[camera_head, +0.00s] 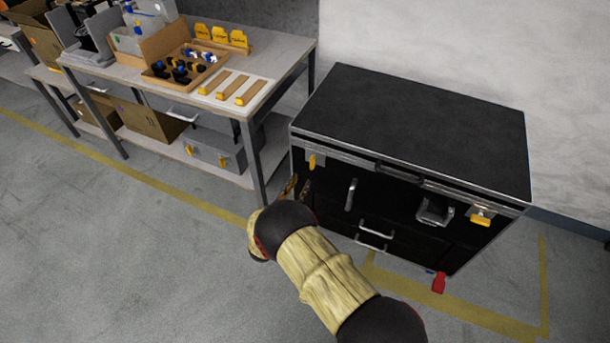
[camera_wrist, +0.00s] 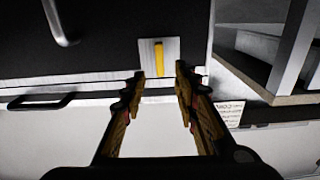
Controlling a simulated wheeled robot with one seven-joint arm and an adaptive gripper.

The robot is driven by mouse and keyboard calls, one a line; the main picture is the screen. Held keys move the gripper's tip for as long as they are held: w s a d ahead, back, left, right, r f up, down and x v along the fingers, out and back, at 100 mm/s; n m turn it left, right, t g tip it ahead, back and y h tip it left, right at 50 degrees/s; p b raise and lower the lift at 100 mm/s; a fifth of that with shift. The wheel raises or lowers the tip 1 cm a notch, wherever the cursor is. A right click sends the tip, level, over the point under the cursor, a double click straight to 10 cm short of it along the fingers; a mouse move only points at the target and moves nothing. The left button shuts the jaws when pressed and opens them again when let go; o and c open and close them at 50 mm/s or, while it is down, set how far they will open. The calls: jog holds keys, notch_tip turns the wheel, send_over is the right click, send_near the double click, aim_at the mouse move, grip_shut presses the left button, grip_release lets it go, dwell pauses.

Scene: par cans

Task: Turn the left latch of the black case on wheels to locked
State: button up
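The black case (camera_head: 410,125) stands on the floor in the right half of the head view. Its left latch (camera_head: 312,161) is a yellow handle near the upper left front corner, and it looks upright. In the wrist view the yellow latch handle (camera_wrist: 159,58) stands upright on a square metal plate, just beyond and between my fingertips. My gripper (camera_wrist: 160,76) is open and empty, its fingers on either side of the handle's line and apart from it. In the head view my gripper (camera_head: 296,189) is below the left latch, partly hidden by my arm.
The case's right latch (camera_head: 481,216) has a yellow handle that looks sideways. Metal handles (camera_head: 351,194) stick out from the front. A workbench (camera_head: 290,58) with trays stands close on the left. A red caster part (camera_head: 439,282) shows low at the right. Floor in front is clear.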

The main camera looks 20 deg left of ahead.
jog(key=shift+s, duration=1.1)
jog(key=shift+a, duration=0.1)
